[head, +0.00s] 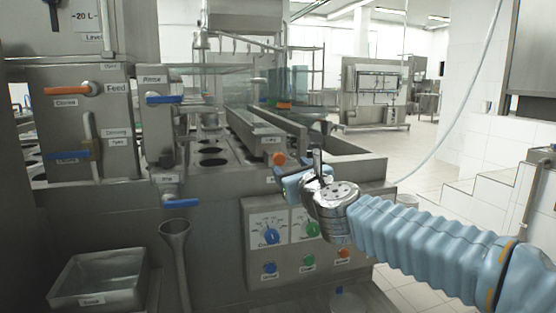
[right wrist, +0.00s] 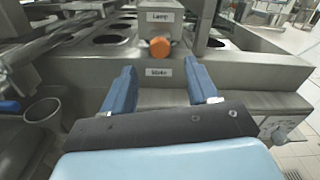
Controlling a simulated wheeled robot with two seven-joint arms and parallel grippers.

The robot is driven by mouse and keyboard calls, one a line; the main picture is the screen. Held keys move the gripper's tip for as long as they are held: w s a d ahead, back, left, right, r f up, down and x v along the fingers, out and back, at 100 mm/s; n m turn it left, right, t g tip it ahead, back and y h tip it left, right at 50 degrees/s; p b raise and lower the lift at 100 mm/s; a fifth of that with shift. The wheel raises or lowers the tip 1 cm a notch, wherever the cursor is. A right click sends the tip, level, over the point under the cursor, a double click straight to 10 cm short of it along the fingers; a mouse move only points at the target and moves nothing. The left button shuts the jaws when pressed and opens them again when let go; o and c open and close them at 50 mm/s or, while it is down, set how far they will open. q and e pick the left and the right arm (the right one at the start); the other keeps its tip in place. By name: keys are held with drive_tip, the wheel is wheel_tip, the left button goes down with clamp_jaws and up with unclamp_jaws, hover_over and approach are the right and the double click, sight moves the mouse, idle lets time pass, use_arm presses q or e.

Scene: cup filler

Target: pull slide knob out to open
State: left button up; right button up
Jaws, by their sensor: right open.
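The orange slide knob (head: 279,158) sits at the front end of a metal rail on the filler machine. In the right wrist view the round orange knob (right wrist: 160,48) shows beyond the fingertips, roughly centred between them, with a small label under it. My right gripper (head: 298,174) is just in front of the machine's front edge, near the knob. In the right wrist view its two blue fingers (right wrist: 161,82) are spread apart with nothing between them. The knob looks apart from both fingers. My left gripper is not in view.
Below my right gripper is a control panel (head: 268,225) with blue and green dials. A blue-handled valve (head: 180,202) and a funnel (head: 175,240) are to the left. A metal bin (head: 100,278) stands at lower left. The tiled floor at right is partly free.

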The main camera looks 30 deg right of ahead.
sight(280, 159)
drive_tip(key=x, duration=1)
drive_tip(key=shift+a, duration=0.15)
clamp_jaws()
